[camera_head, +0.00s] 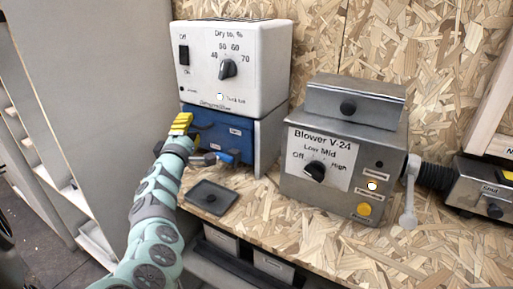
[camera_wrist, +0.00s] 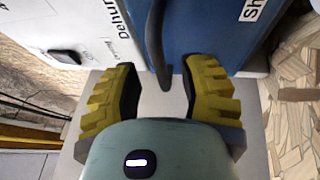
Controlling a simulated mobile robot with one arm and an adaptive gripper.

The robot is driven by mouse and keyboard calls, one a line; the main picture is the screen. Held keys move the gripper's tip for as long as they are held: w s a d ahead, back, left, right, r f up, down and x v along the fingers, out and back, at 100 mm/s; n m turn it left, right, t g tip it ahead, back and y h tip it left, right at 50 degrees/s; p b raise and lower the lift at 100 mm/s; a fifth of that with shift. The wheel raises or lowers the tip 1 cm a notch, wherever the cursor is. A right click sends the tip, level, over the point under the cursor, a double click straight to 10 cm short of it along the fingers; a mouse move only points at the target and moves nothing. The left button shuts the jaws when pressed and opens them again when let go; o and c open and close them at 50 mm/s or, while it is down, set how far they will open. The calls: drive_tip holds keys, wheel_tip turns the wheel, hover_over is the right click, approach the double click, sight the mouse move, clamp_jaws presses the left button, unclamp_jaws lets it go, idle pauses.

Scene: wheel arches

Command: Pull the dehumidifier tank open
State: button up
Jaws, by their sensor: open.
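The dehumidifier (camera_head: 255,60) is a white box with a dial on the left of the bench, seen also in the wrist view (camera_wrist: 62,55). Its blue tank (camera_head: 240,140) sits beneath the white housing and looks closed; it fills the top middle of the wrist view (camera_wrist: 205,30). My gripper (camera_wrist: 160,82) is open at the tank's front, one yellow finger on each side of a dark curved handle (camera_wrist: 154,40). Gaps show between the handle and both fingers. In the head view my gripper (camera_head: 181,123) is at the tank's left, and my arm hides part of the front.
A flat dark tray (camera_head: 211,197) lies on the bench before the tank. A grey Blower V-24 box (camera_head: 340,160) stands to the right, with a hose (camera_head: 435,176) to another metal unit (camera_head: 485,190). A grey panel (camera_head: 100,90) stands at the left.

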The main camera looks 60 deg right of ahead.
drive_tip(key=shift+b+x, duration=0.35)
drive_tip(key=shift+x, duration=0.45)
drive_tip(key=shift+s, duration=0.1)
clamp_jaws()
